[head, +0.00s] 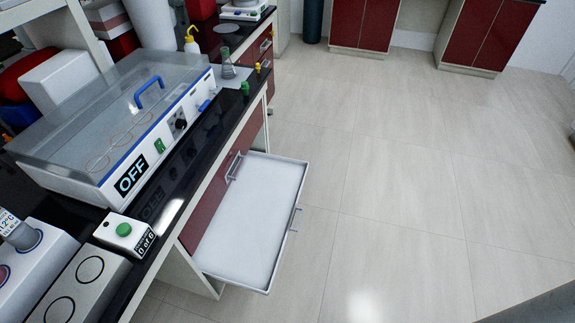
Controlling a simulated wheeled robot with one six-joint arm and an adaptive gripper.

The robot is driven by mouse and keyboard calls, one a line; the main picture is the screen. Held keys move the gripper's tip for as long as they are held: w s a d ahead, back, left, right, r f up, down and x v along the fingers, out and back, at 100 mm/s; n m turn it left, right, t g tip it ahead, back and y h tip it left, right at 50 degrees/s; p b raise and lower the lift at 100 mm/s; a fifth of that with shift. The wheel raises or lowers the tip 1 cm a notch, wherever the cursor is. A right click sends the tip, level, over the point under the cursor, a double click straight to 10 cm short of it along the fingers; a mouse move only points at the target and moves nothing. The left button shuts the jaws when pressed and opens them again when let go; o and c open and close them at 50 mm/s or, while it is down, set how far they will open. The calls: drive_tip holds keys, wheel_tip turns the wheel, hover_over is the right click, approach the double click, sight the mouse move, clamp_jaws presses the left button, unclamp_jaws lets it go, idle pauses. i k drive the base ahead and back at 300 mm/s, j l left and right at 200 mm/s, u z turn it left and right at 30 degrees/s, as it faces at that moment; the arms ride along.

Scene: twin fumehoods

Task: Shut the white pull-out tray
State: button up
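The white pull-out tray (250,222) shows in the head view, low at the centre left. It is pulled out from under the black bench top and stands over the floor. It looks empty and flat, with a thin raised rim. A metal handle (296,219) sits on its outer right edge. A dark red drawer front (213,203) with its own handle (235,167) is just behind and above the tray's inner edge. My gripper is not in this view.
A clear-lidded machine (130,110) marked OFF stands on the bench (225,108), with a flask (228,66) beyond it. A white box with a green button (124,231) is nearer. The tiled floor (420,190) right of the tray is clear. Red cabinets (362,22) stand at the back.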

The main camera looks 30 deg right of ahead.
sight(243, 246)
drive_tip(key=z, duration=0.45)
drive_tip(key=i+l, duration=0.1)
drive_tip(key=l, duration=0.5)
drive_tip(key=u, duration=0.45)
drive_tip(key=l+u, duration=0.1)
drive_tip(key=u, duration=0.35)
drive_tip(key=l+u, duration=0.1)
drive_tip(key=u, duration=0.75)
drive_tip(key=i+l, duration=0.05)
